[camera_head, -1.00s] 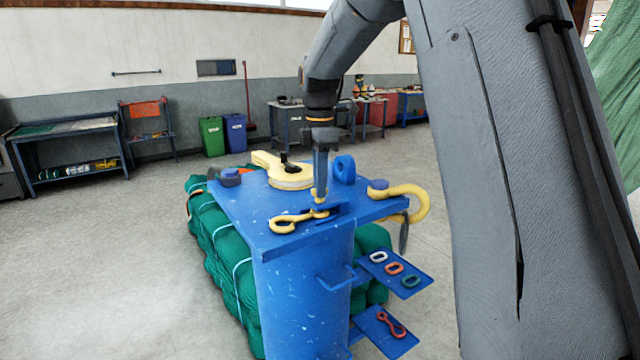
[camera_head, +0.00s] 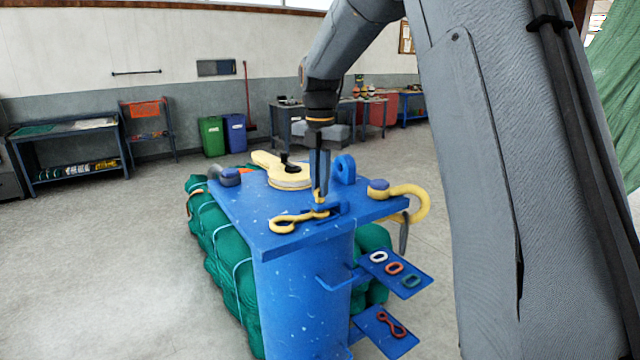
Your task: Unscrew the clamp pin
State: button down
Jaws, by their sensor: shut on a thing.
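My gripper (camera_head: 319,192) points straight down over the blue plate on top of the blue drum. It is shut on the yellow clamp pin (camera_head: 321,200), of which only a small part shows between and below the fingers.
On the blue plate (camera_head: 240,213) stand a yellow block with a black knob (camera_head: 289,177), a blue ring lug (camera_head: 344,169) and a yellow hook (camera_head: 415,193) at the right edge. Side shelves hold rings (camera_head: 394,268) and a red link (camera_head: 391,325).

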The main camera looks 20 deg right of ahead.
jog(key=shift+s+f+n, duration=0.15)
jog(key=shift+f+n, duration=0.05)
jog(key=shift+n, duration=0.1)
jog(key=c, duration=1.9)
grip_release()
jog(key=shift+o, duration=0.2)
jog(key=shift+r, duration=0.25)
jog(key=shift+r+b, duration=1.55)
jog(key=shift+r, duration=2.2)
